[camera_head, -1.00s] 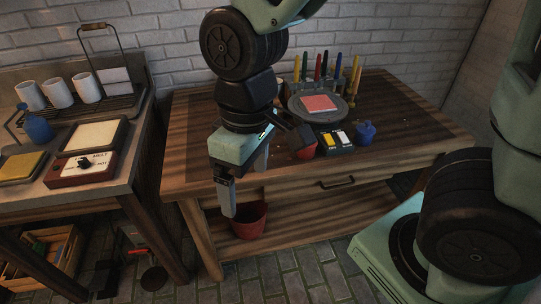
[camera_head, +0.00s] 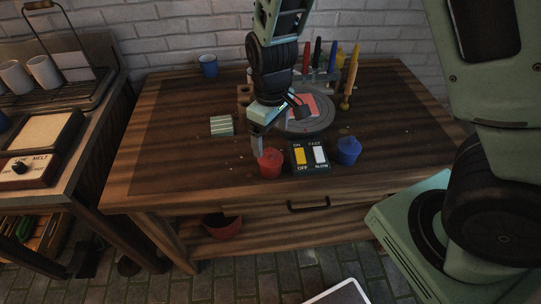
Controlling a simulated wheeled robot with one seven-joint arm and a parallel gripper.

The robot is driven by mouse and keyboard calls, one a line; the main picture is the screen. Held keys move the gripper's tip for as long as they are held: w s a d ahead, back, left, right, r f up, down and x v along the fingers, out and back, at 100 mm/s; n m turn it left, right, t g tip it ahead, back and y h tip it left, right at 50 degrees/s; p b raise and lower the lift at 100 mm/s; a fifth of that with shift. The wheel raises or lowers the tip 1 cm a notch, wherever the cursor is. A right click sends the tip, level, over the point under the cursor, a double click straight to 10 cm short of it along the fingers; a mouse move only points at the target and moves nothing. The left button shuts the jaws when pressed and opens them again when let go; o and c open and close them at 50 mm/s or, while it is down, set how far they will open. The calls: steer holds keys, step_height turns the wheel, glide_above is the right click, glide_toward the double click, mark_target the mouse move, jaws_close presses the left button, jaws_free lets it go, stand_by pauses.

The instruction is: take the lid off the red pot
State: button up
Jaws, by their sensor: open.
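The red pot (camera_head: 271,166) stands on the wooden table near its front edge, with its red lid (camera_head: 270,155) on top. My gripper (camera_head: 268,139) is above and just behind the pot, pointing down. Its jaws are open, and one pale finger comes down close to the pot's left side. Whether it touches the lid cannot be told from this view. The other finger is mostly hidden.
A switch box (camera_head: 309,156) stands close to the pot's right, then a blue pot (camera_head: 348,150). Behind are a turntable (camera_head: 322,126) with a red square tile, and upright brushes (camera_head: 350,75). A striped block (camera_head: 222,126) and blue mug (camera_head: 208,66) stand left. The table's left front is clear.

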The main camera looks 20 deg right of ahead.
mark_target(270, 150)
steer(key=shift+a+f, duration=0.1)
steer(key=shift+f, duration=3.1)
steer(key=c, duration=1)
